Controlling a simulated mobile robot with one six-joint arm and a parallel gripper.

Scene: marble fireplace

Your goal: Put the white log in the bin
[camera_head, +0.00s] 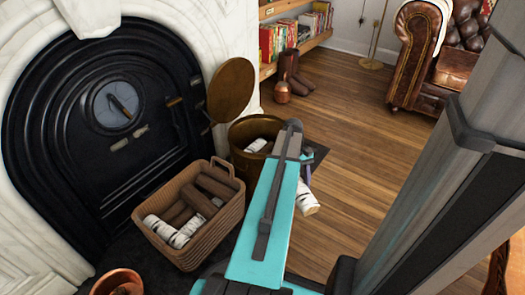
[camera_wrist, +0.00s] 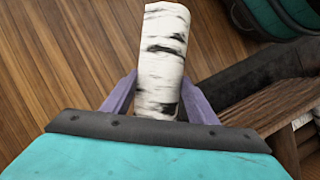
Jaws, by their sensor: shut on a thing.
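A white birch-bark log (camera_head: 307,203) is in my gripper (camera_head: 306,176), to the right of the bin and above the wooden floor. In the wrist view the log (camera_wrist: 163,60) sits between the two purple fingers of my gripper (camera_wrist: 160,98), its long side pointing away from the palm. The bin (camera_head: 238,160) is a round brass-coloured bucket with an open top. A white log piece (camera_head: 256,145) shows inside it. My arm covers the bin's right side.
A wicker basket (camera_head: 218,232) holds brown and white logs left of my arm. A round brass disc (camera_head: 231,90) stands upright behind the bin. The black fireplace (camera_head: 70,130) is at left. Wooden floor (camera_head: 350,140) lies open at right, before a leather armchair (camera_head: 425,60).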

